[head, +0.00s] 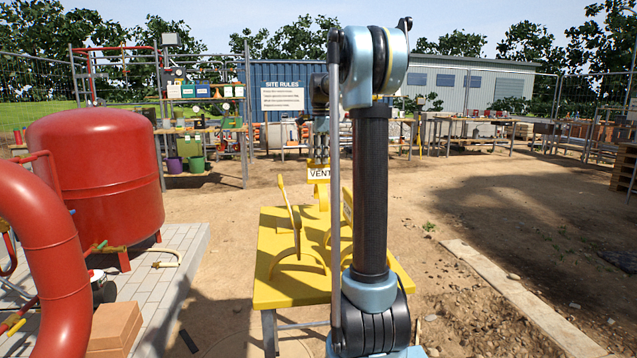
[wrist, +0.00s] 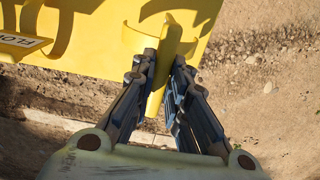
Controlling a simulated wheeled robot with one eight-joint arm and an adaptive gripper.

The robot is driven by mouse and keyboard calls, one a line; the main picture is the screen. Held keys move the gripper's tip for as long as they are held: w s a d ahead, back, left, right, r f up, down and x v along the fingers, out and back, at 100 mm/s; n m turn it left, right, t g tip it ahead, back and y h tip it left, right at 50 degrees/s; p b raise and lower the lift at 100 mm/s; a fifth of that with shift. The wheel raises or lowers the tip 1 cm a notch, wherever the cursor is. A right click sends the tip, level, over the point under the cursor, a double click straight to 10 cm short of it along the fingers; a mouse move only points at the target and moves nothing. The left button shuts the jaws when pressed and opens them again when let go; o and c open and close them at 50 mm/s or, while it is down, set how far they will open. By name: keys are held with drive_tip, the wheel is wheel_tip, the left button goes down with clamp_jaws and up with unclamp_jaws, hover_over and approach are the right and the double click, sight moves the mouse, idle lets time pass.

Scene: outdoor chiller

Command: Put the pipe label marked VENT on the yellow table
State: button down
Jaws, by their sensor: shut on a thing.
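The yellow pipe label marked VENT (head: 319,174) is in my gripper (head: 319,158), near the far edge of the yellow table (head: 285,294) in the head view. In the wrist view my gripper (wrist: 166,58) is shut on a yellow piece with a curved saddle (wrist: 158,38), which overlaps the table's edge. I cannot tell how high it is above the table (wrist: 85,22). My arm hides the right part of the table in the head view.
Other yellow labels with curved saddles stand on the table, one at its left (head: 297,262). A label with black lettering (wrist: 22,41) shows at the wrist view's left. A red tank (head: 95,175) and red pipe (head: 45,260) stand left. Open dirt lies right.

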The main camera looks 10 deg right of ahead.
hover_over(321, 182)
drive_tip(key=shift+w+f, duration=0.2)
drive_tip(key=shift+f, duration=2.3)
drive_tip(key=c, duration=1.6)
unclamp_jaws()
wheel_tip(321, 182, up, 12)
drive_tip(key=shift+r, duration=0.1)
